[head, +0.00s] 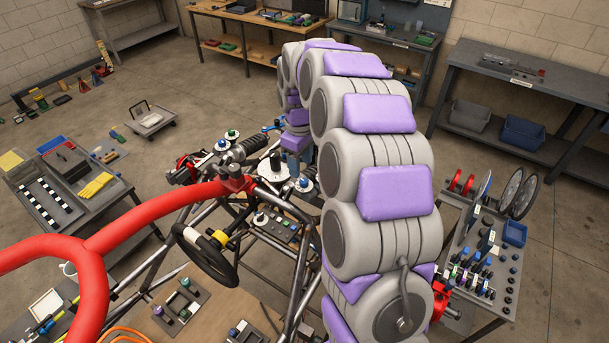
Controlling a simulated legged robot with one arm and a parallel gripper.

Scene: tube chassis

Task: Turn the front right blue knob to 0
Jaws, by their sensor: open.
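The tube chassis (297,277) stands in the middle of the head view, with red tubing at the left. A small blue knob (302,183) on a pale round dial sits at its front right, beside a coil damper. The dial's reading is too small to tell. My gripper (293,163) is at the far end of my grey and purple arm, pointing down just above and behind this knob. It is open, with nothing seen between its fingers. Whether it touches the knob cannot be told. Two similar dials, one with a green knob (231,133) and one with a bluish knob (221,144), sit at the front left.
A steering wheel (205,254) and a switch panel (277,228) lie inside the frame. A parts cart (484,285) is at the right and a tool table (72,190) at the left. Open floor lies beyond.

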